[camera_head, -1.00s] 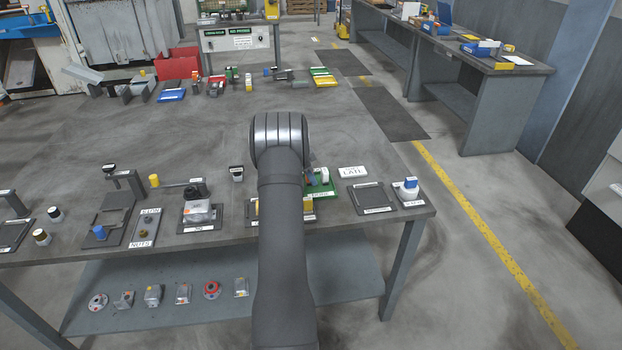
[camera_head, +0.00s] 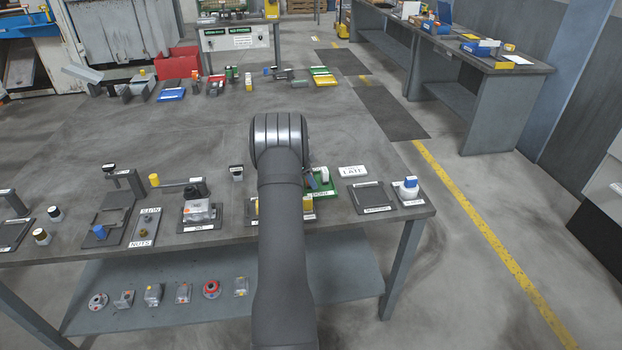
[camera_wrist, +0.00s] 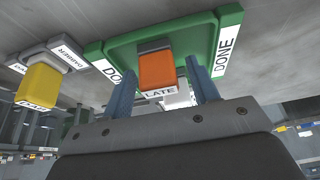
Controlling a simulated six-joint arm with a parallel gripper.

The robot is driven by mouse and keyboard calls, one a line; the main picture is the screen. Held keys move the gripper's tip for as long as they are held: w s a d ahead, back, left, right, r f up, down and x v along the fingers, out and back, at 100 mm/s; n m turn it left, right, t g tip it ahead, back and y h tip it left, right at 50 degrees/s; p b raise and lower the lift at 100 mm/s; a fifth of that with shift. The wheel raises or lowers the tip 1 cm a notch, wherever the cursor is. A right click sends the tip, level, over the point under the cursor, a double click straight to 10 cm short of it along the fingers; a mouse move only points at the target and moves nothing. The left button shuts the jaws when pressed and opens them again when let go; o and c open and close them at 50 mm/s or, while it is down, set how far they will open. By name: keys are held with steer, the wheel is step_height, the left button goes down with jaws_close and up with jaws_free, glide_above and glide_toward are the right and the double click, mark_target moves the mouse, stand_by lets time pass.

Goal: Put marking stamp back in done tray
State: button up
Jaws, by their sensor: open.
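The green done tray (camera_wrist: 205,45) with white DONE labels fills the upper middle of the wrist view; its edge shows beside my arm in the head view (camera_head: 328,191). An orange block (camera_wrist: 157,71) with a white LATE label, apparently the marking stamp, is at the tray, between my fingers in the picture. Whether it rests on the tray is unclear. My gripper (camera_wrist: 160,80) is open, its two blue-grey fingers on either side of the orange block with visible gaps. A white piece (camera_wrist: 178,97) shows behind, partly hidden. In the head view my arm hides most of this area.
In the head view a white sign (camera_head: 353,171), an empty dark tray (camera_head: 371,197) and a blue-and-white stamp (camera_head: 407,187) are to the right. Several fixtures stand to the left.

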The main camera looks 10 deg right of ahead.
steer(key=v, duration=1.1)
steer(key=shift+r, duration=0.25)
steer(key=shift+f, duration=0.1)
steer(key=x, duration=1.2)
steer(key=shift+a, duration=0.1)
steer(key=shift+r, duration=1.95)
